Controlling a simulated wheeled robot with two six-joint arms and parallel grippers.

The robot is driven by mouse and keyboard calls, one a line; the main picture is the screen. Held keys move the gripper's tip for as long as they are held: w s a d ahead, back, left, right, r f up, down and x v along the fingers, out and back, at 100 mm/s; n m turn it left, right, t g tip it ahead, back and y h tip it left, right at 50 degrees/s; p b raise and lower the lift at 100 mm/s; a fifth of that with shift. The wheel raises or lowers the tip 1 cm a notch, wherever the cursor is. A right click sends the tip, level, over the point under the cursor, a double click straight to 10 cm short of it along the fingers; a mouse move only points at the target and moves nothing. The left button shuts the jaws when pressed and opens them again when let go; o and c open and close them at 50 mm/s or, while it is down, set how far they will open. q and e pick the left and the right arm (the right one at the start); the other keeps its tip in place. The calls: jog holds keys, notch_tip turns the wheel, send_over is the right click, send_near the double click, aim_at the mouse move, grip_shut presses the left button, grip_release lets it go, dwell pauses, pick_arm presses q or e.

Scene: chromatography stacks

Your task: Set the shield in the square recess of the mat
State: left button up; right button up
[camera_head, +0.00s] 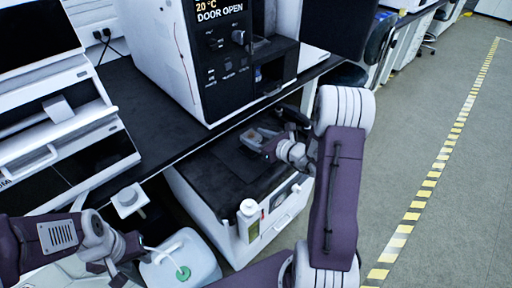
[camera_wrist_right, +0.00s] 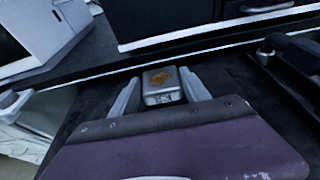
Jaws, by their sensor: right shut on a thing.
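My right gripper (camera_head: 262,140) is shut on a small grey block with an orange mark on its top, which I take to be the shield (camera_wrist_right: 163,88). In the right wrist view the block sits between two pale fingers (camera_wrist_right: 163,97). In the head view the shield (camera_head: 254,138) is small and partly hidden by the gripper, over the back of the low cabinet's dark top. A dark flat panel beneath it may be the mat (camera_head: 235,158); I cannot make out its square recess. My left gripper (camera_head: 128,262) is low at the left; its fingers are unclear.
The low white cabinet (camera_head: 213,222) has a bottle (camera_head: 248,221) at its front edge. A white instrument (camera_head: 190,65) stands on the dark bench (camera_head: 140,95) behind. The floor at right is clear.

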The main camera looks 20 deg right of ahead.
notch_tip(320, 180, down, 4)
jog(key=shift+b, duration=0.8)
jog(key=shift+d, duration=0.1)
jog(key=shift+f, duration=0.1)
jog(key=o, duration=1.6)
